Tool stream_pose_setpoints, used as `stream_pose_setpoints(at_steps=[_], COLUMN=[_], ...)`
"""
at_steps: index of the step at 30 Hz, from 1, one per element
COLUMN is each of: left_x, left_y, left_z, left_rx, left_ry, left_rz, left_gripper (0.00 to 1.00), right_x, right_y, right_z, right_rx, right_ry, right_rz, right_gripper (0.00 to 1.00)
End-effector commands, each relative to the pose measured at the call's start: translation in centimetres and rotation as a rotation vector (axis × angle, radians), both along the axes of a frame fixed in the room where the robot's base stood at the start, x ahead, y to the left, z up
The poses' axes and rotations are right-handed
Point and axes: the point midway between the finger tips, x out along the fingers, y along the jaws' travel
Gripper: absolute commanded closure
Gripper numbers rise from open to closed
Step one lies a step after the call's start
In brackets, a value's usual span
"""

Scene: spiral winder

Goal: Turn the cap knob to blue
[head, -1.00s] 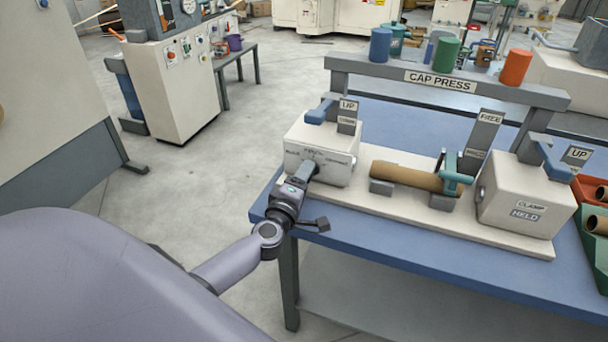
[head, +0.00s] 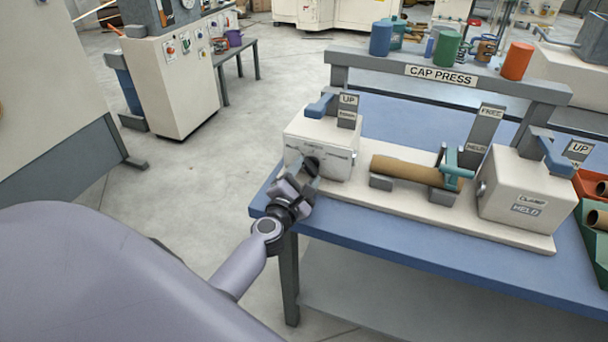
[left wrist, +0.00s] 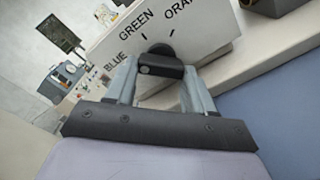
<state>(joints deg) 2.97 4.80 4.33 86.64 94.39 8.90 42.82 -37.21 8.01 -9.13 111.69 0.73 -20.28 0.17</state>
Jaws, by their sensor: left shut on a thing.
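The cap knob (left wrist: 162,66) is a dark bar-shaped knob on the front of the white left block (head: 318,133) of the cap press. BLUE, GREEN and ORANGE lettering surrounds it; BLUE is at its left in the left wrist view. My left gripper (left wrist: 160,72) is shut on the knob, one finger at each end of the dark bar. In the head view the gripper (head: 308,171) partly covers the knob. I cannot tell for certain which colour the knob points to. My right gripper is not in view.
A brown tube (head: 405,171) lies in its cradle with a teal clamp (head: 452,168) over it. Blue (head: 381,39), green (head: 446,50) and orange (head: 516,64) cylinders stand on the shelf. The right block (head: 524,195) reads CLAMP HELD. Floor at the left is open.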

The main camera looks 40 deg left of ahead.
Motion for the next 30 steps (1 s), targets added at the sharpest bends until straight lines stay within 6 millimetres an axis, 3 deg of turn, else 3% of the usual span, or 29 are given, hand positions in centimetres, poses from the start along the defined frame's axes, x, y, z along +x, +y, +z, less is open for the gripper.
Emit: stream_pose_setpoints(at_steps=[12, 30], left_x=[-0.02, -0.02], left_y=[-0.08, -0.06], left_z=[-0.29, -0.27], left_rx=[-0.251, -0.315], left_ry=[-0.057, -0.073], left_rz=[0.002, 0.003], left_gripper=[0.77, 0.77], right_x=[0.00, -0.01], right_y=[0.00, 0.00], right_z=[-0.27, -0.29], right_rx=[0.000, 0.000], right_ry=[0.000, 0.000], right_rz=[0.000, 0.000], right_gripper=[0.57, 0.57])
